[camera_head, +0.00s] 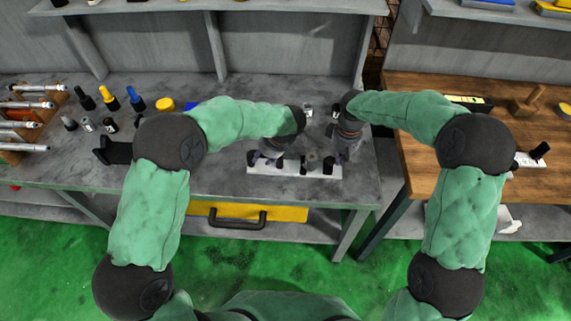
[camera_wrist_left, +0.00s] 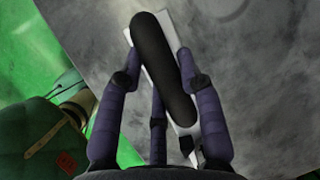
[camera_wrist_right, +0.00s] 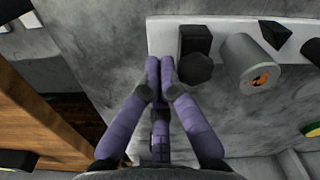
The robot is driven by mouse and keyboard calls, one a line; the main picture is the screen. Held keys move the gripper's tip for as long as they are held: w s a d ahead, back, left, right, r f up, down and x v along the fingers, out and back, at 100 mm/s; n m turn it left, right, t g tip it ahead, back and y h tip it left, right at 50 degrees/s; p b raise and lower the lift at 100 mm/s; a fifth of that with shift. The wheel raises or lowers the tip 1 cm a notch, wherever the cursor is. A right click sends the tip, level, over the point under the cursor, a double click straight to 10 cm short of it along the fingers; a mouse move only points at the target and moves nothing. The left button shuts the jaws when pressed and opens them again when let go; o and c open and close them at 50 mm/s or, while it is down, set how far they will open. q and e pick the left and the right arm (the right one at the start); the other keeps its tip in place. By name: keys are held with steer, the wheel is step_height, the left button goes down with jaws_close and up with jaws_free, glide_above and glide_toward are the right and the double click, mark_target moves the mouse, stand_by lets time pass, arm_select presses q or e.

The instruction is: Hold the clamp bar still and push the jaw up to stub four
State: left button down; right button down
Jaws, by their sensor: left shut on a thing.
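The white clamp bar (camera_head: 322,175) lies near the front edge of the grey bench, with several dark upright pieces along it. My left gripper (camera_head: 266,156) is at its left end. In the left wrist view its fingers close on a long black rounded grip (camera_wrist_left: 165,60) above the white bar (camera_wrist_left: 131,38). My right gripper (camera_head: 344,152) is at the bar's right end. In the right wrist view its fingertips (camera_wrist_right: 160,66) are together and empty, beside a black block with a knob (camera_wrist_right: 196,68). A grey cylinder with an orange centre (camera_wrist_right: 250,66) and a dark wedge (camera_wrist_right: 273,35) stand farther along. I cannot tell which stub is number four.
Small black, yellow and blue-topped pieces (camera_head: 110,100) stand at the bench's left, beside a rack (camera_head: 28,118) of silver rods. A yellow drawer (camera_head: 290,213) is below. A wooden table (camera_head: 418,150) stands to the right across a gap. The bench's middle back is fairly clear.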

mark_target(328, 159)
arm_select(q)
steer(key=shift+d, duration=0.1)
arm_select(e)
steer(key=shift+a, duration=2.05)
arm_select(q)
steer(key=shift+f, duration=0.1)
arm_select(e)
steer(key=shift+w+d+r, duration=0.1)
steer(key=shift+r, duration=1)
steer(key=shift+d+r, duration=0.25)
steer(key=shift+r, duration=0.95)
steer(key=shift+d+r, duration=0.25)
steer(key=shift+r, duration=0.95)
arm_select(q)
steer(key=c, duration=0.7)
jaws_free()
steer(key=shift+c, duration=0.2)
steer(key=shift+r, duration=0.2)
steer(key=v, duration=1.1)
steer(key=shift+r, duration=0.3)
